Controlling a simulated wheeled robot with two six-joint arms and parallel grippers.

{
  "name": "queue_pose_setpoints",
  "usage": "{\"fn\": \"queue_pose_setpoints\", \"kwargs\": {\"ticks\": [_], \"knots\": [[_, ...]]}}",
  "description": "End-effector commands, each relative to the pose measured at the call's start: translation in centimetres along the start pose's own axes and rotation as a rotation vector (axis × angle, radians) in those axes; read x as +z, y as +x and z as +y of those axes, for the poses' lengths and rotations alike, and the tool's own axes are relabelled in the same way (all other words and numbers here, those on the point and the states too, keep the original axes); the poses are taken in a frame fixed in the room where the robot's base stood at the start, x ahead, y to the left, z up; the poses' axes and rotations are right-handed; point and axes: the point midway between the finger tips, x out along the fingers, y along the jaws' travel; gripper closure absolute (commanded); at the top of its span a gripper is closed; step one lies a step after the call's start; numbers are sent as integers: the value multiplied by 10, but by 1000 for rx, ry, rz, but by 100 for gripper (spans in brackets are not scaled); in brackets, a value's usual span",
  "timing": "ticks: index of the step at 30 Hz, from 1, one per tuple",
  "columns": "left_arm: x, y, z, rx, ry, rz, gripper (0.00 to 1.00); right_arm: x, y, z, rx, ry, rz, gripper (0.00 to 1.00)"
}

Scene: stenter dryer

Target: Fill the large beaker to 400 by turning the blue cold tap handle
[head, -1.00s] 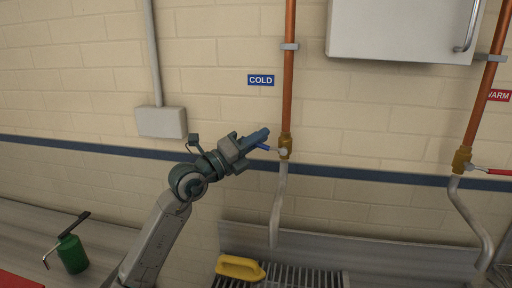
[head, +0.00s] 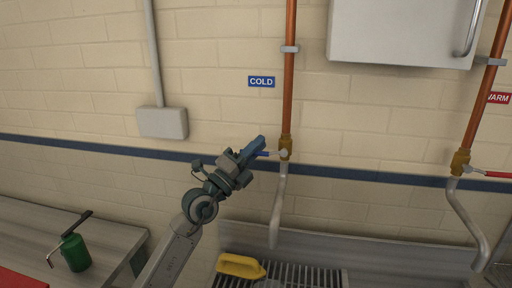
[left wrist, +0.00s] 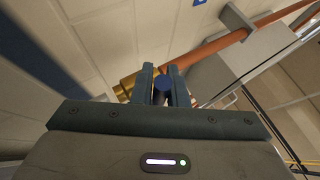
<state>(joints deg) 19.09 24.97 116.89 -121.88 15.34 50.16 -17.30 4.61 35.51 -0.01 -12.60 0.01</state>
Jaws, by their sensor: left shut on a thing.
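The blue cold tap handle (head: 266,154) sticks out to the left of the brass valve (head: 285,148) on the cold copper pipe, under the COLD sign (head: 261,81). My left gripper (head: 257,147) is shut on the handle, coming from the left. In the left wrist view the blue handle end (left wrist: 162,84) sits between the two fingers (left wrist: 161,86), with the brass valve (left wrist: 128,86) behind. A grey spout (head: 278,205) bends down below the valve. The large beaker is not seen in either view, nor is my right gripper. No water is visible from the spout.
A slatted grate (head: 306,276) lies under the spout, with a yellow brush-like object (head: 240,266) on it. A green can (head: 75,252) stands on the left bench. The warm tap (head: 461,160) with its red handle is at right. A white cabinet (head: 398,30) hangs above.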

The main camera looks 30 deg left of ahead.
Motion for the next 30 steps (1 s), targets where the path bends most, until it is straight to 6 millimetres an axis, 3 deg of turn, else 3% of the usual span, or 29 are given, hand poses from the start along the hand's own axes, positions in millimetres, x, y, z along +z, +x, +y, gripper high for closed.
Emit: {"fn": "queue_pose_setpoints", "kwargs": {"ticks": [2,3,6,17,30], "knots": [[-1,-1,3,5,-4,1,100,0,1,1,1,0,0,64],[-1,-1,3,5,-4,1,83,0,1,1,1,0,0,64],[-1,-1,2,4,-4,1,65,0,1,1,1,0,0,64],[0,-4,2,4,-1,1,65,-2,0,1,1,0,1,64],[0,-67,2,9,0,5,65,-3,-8,1,0,0,3,64]]}}
